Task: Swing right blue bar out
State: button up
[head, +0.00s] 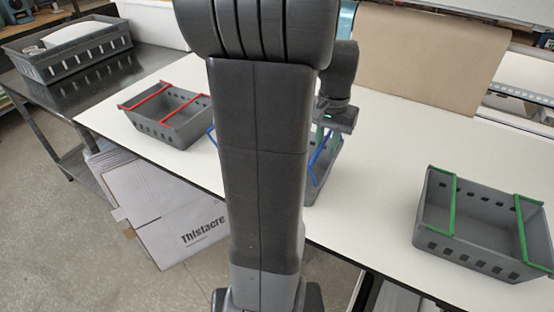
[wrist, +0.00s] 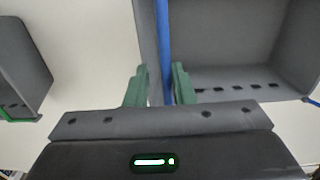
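The grey crate with blue bars (head: 312,190) is mostly hidden behind my arm in the head view. Its right blue bar (head: 321,158) slants beside my gripper (head: 327,135). In the wrist view the crate (wrist: 235,40) shows at the upper right, with that blue bar (wrist: 165,45) running along its near-side wall. My gripper (wrist: 160,80) has its green fingers apart, one on each side of the bar. The bar is nearer the right finger; contact is unclear. The other blue bar shows at the right edge of the wrist view (wrist: 313,102).
On the white table (head: 375,185), a crate with red bars (head: 190,133) stands left and one with green bars (head: 480,258) right. A grey crate (head: 65,62) is on the side bench. A cardboard box (head: 165,205) is on the floor. The table is bare between the blue and green crates.

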jog(key=shift+s+d+r, duration=0.2)
jog(key=shift+s+d, duration=0.2)
jog(key=shift+d, duration=0.3)
jog(key=shift+s+d, duration=0.7)
jog(key=shift+d, duration=0.3)
jog(key=shift+r+p, duration=0.1)
jog(key=shift+p, duration=0.25)
notch_tip(320, 180, up, 8)
jog(key=p, duration=0.4)
jog(key=shift+w+a, duration=0.25)
jog(key=shift+a, duration=0.2)
